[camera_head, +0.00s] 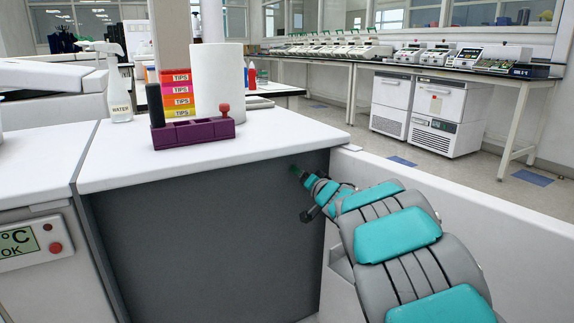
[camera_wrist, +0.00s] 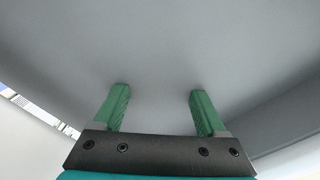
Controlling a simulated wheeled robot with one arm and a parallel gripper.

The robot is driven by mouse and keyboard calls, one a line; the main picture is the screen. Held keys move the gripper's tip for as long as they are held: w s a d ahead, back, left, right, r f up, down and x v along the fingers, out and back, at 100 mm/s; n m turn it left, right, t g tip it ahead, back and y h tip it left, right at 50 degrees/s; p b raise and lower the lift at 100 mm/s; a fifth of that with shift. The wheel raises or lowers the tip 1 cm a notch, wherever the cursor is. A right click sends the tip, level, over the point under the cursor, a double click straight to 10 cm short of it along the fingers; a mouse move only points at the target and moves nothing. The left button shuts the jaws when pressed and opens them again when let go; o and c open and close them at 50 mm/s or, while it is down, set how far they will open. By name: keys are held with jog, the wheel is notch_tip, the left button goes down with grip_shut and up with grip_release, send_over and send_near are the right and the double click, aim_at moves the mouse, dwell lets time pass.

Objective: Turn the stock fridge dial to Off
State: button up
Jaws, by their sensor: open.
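My gripper (camera_wrist: 158,97) is open and empty, with its two green fingers apart. In the wrist view a plain grey surface (camera_wrist: 160,50) fills most of the picture beyond the fingers, and no dial shows there. In the head view my gripper (camera_head: 297,171) is small, by the right end of the dark grey cabinet front (camera_head: 205,235) under the white bench. A white unit with a control panel (camera_head: 32,243) is at the left edge, with a green display reading °C and OK and a red round knob or button (camera_head: 57,248). I cannot tell whether this is the stock fridge dial.
On the white bench (camera_head: 250,145) stand a purple rack (camera_head: 193,133), a spray bottle (camera_head: 117,90), tip boxes (camera_head: 177,88) and a paper roll (camera_head: 217,80). A low white wall (camera_head: 500,215) runs along the right. White under-bench units (camera_head: 445,115) stand farther back.

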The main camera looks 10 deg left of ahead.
jog(key=x, duration=0.6)
jog(key=shift+w, duration=0.15)
jog(key=shift+a, duration=0.15)
grip_shut()
dwell(0.4)
